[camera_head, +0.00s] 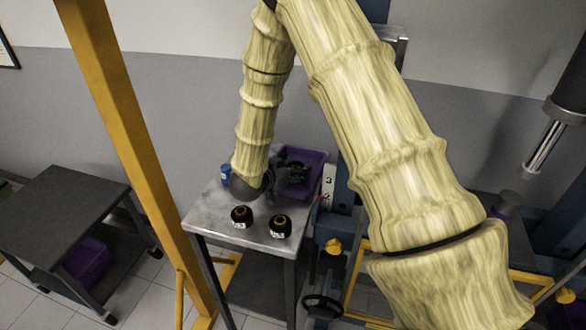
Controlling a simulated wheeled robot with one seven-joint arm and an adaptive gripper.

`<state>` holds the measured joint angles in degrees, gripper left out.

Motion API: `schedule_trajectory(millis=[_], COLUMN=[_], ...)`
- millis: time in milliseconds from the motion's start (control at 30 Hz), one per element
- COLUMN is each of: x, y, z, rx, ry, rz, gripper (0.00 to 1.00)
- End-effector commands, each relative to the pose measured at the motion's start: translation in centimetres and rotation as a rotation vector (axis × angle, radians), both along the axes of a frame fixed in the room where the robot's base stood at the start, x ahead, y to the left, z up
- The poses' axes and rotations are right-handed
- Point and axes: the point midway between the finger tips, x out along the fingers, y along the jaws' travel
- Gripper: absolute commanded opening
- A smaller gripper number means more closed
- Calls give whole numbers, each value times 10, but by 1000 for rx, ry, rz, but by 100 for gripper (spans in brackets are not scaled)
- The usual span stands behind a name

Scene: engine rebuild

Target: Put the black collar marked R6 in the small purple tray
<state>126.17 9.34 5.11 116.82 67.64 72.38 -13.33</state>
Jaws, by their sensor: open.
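Two black collars stand side by side on the grey metal table, a left one (241,216) and a right one (280,226). Each has a brownish ring on top and a white label. The label marks are too small to read, so I cannot tell which is R6. A purple tray (318,160) is at the table's back right, partly hidden behind my wrist and gripper. My gripper (295,174) is dark, open, and appears in front of or over this tray, behind the collars. Its fingertips are hard to make out, and I see nothing clearly held.
A blue can (226,174) stands at the table's (208,212) back left. A yellow post (145,150) rises left of the table. A dark cart (60,205) at far left has another purple container (88,262) on its lower shelf. My arm hides much of the right side.

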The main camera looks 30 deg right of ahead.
Motion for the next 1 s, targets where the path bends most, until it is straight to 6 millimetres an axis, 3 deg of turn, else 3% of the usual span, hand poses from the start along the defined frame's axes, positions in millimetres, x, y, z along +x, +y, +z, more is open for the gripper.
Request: schedule_trajectory(millis=[233, 700, 1000], x=[-6, -33, -41], y=[16, 86, 103], z=[7, 39, 48], rx=[0, 0, -1], ry=[-1, -2, 0], rz=[2, 1, 1], gripper=[74, 74, 74])
